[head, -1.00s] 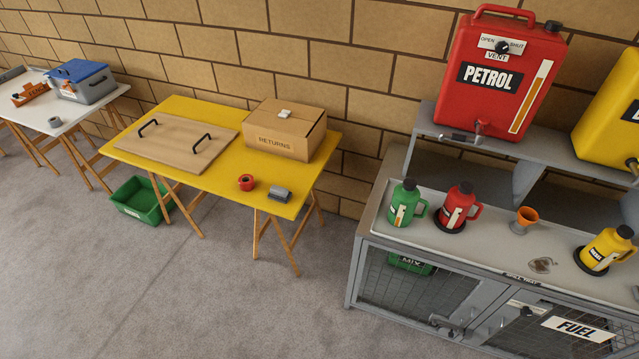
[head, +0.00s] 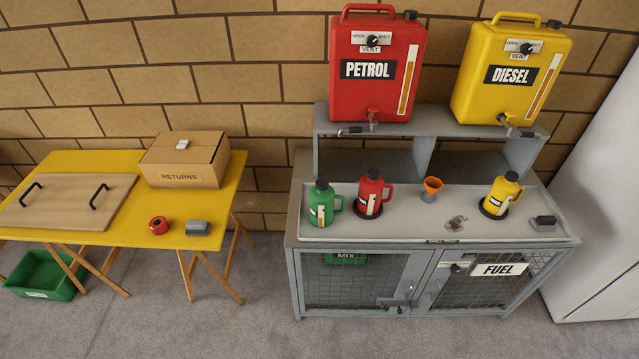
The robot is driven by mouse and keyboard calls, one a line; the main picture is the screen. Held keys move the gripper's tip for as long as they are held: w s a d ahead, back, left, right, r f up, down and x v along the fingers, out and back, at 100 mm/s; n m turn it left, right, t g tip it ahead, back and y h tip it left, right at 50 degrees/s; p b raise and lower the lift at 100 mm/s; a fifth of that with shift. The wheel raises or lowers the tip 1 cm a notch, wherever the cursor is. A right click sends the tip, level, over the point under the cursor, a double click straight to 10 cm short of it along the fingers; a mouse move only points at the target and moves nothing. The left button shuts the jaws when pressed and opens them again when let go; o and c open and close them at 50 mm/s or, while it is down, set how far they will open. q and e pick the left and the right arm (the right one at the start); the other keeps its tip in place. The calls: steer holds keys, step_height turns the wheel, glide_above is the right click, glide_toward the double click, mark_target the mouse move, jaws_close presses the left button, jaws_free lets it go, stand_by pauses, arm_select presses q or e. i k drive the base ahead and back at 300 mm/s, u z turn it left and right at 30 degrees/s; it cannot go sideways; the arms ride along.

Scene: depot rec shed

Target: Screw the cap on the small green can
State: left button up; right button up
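The small green can (head: 321,207) stands upright on the left end of the grey counter tray, with its handle to the right. A dark piece sits on its top; I cannot tell whether this is a cap or how firmly it sits. I see no separate loose cap that I can name with certainty. Neither of my grippers is in view.
A red can (head: 370,195) and a yellow can (head: 501,195) stand on dark round bases. An orange funnel (head: 431,187) stands between them. Petrol (head: 375,95) and diesel (head: 500,95) tanks stand on the shelf behind. The yellow table (head: 130,232) is left; grey floor lies in front.

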mark_target(321, 204)
steer(key=u, duration=1.9)
steer(key=i, duration=0.95)
steer(key=z, duration=2.55)
